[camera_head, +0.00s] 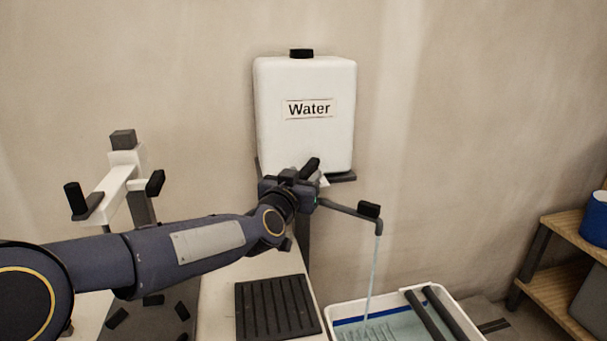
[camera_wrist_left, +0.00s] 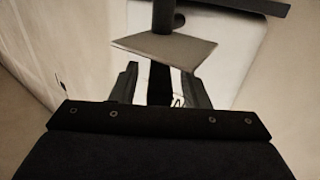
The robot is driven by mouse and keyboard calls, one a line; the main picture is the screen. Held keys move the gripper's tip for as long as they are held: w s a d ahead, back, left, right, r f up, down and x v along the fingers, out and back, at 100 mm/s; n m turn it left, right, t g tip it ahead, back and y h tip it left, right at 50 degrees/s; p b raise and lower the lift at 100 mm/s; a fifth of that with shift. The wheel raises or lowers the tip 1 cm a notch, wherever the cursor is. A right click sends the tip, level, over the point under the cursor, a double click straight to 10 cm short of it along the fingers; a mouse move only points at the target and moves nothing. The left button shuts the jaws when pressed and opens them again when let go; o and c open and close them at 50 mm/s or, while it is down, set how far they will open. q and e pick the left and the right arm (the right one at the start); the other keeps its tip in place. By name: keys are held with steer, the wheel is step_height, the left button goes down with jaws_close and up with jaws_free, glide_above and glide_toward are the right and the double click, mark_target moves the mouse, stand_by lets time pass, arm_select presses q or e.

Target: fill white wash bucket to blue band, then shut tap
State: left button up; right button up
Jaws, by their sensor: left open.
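The white water tank (camera_head: 305,110), labelled "Water", stands on a bracket against the wall. A dark tap pipe with a black-tipped end (camera_head: 369,210) reaches out below it to the right. A thin stream of water (camera_head: 373,268) runs from the spout into the white wash bucket (camera_head: 462,316). The blue band (camera_head: 347,321) shows along the bucket's inner far wall, with pale water just below it; the near part is cut off. My left gripper (camera_head: 313,182) is open by the tap beneath the tank. In the left wrist view its open fingers (camera_wrist_left: 160,88) flank a dark upright part; contact is unclear.
Two dark bars (camera_head: 434,312) lie across the bucket's right side. A black ribbed mat (camera_head: 275,307) lies on the bench left of the bucket. A white and black stand (camera_head: 122,178) is at left. Wooden shelves (camera_head: 560,250) with a blue container (camera_head: 594,218) stand at right.

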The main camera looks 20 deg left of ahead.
arm_select(q)
steer(key=shift+w, duration=0.65)
jaws_close()
